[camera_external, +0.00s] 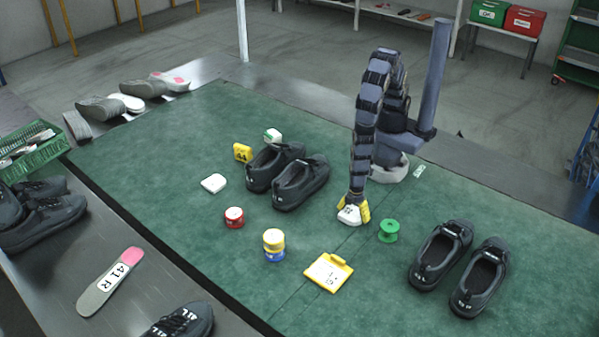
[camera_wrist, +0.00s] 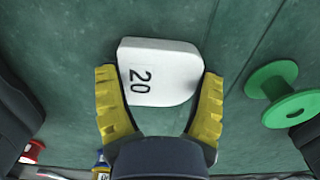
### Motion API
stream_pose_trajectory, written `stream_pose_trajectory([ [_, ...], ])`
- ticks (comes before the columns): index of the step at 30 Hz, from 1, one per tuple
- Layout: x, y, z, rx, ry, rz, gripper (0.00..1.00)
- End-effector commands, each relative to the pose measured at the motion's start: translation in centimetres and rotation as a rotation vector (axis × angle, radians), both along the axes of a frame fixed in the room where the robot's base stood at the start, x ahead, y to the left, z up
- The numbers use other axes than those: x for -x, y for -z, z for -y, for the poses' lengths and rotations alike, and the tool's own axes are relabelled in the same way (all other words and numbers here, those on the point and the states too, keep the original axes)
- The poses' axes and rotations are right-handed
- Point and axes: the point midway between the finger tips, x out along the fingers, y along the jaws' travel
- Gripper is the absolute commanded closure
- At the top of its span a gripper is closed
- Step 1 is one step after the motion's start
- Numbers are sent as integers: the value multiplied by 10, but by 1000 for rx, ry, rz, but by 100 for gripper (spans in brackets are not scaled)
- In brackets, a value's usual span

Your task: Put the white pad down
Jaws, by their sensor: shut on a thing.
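A white pad (camera_wrist: 160,72) marked "20" sits between the yellow fingers of my gripper (camera_wrist: 158,100) in the wrist view. The fingers are shut on its two sides. In the external view my gripper (camera_external: 354,206) points down and holds the white pad (camera_external: 349,215) low over the green mat, left of the green spool. I cannot tell whether the pad touches the mat. A second white pad (camera_external: 214,183) lies on the mat left of the dark shoes.
The green spool (camera_external: 388,231) stands close on the right. Dark shoe pairs (camera_external: 300,184) (camera_external: 460,268) stand left and right. A yellow tag board (camera_external: 328,272), stacked yellow and blue spools (camera_external: 274,246) and a red spool (camera_external: 234,217) lie nearer the front. Bare mat separates them.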

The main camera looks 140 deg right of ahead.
Motion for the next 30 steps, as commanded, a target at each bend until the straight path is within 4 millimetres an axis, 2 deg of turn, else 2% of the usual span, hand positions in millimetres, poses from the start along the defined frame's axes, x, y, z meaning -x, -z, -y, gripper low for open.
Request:
stream_pose_trajectory([
  [2, 0, 2, 0, 0, 0, -1, 61],
  [3, 0, 2, 0, 0, 1, 0, 19],
  [4, 0, 2, 0, 0, 1, 0, 6],
  [5, 0, 2, 0, 0, 0, 0, 3],
  [17, 0, -2, 0, -1, -1, 1, 3],
  [23, -1, -25, -1, -2, 1, 4, 3],
  [30, -2, -66, -1, -4, 2, 9, 3],
])
